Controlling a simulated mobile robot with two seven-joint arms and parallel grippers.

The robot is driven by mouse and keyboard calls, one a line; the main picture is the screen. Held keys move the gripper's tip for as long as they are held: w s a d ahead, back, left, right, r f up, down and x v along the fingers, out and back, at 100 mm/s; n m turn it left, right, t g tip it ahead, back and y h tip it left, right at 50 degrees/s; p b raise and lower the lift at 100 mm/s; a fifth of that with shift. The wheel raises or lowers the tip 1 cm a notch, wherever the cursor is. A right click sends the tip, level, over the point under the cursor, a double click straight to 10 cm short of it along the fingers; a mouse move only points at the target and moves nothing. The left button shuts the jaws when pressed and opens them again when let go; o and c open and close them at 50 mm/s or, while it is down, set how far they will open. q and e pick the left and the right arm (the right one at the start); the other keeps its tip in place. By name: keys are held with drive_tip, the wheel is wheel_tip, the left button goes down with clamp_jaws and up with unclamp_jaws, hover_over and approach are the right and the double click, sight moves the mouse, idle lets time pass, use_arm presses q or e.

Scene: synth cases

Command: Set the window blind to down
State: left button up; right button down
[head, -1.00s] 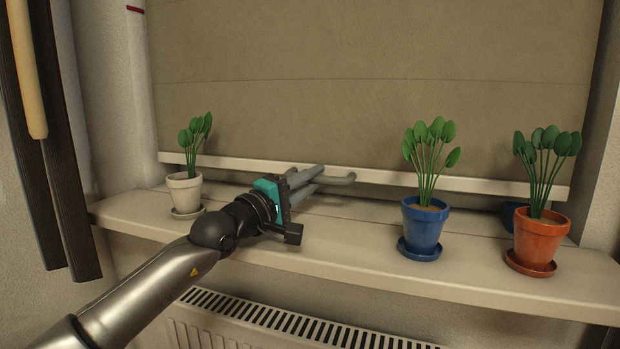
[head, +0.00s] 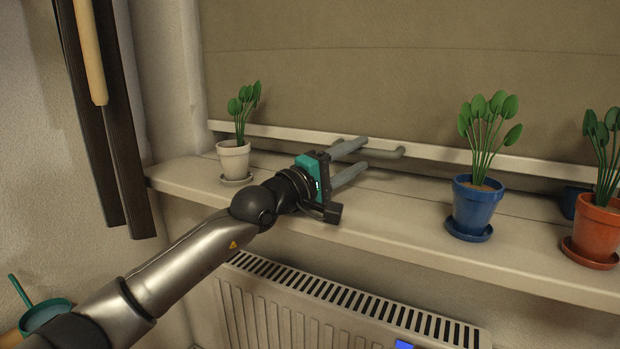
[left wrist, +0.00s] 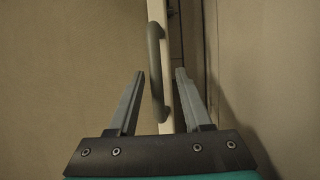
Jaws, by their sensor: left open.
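The window blind (head: 400,70) is tan fabric and hangs low, with its white bottom rail (head: 285,135) just above the sill. A grey bar handle (head: 385,153) sticks out from the rail. My left gripper (head: 363,154) is open at the handle, one finger above it and one below. In the left wrist view the handle (left wrist: 155,60) lies between the open fingers (left wrist: 160,72), apart from both as far as I can tell. The white rail (left wrist: 156,12) runs behind it, with the blind fabric (left wrist: 60,70) on the left. My right gripper is not in view.
On the sill (head: 410,210) stand a white pot (head: 233,158), a blue pot (head: 474,205) and an orange pot (head: 598,235) with plants. A blue object (head: 569,203) is partly hidden behind the orange pot. A radiator (head: 330,305) is below. Dark slats (head: 120,140) hang at left.

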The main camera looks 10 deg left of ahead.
sight(360, 154)
use_arm(q)
drive_tip(key=p+v, duration=0.1)
drive_tip(key=v, duration=0.2)
drive_tip(key=shift+s, duration=0.15)
drive_tip(key=p+v, duration=0.1)
drive_tip(key=v, duration=0.9)
drive_tip(key=shift+p, duration=0.4)
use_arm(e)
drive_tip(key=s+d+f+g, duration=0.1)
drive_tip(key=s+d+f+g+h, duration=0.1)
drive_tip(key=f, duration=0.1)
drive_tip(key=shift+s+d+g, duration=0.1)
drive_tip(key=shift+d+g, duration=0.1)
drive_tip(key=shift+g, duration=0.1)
use_arm(q)
drive_tip(key=shift+d, duration=0.1)
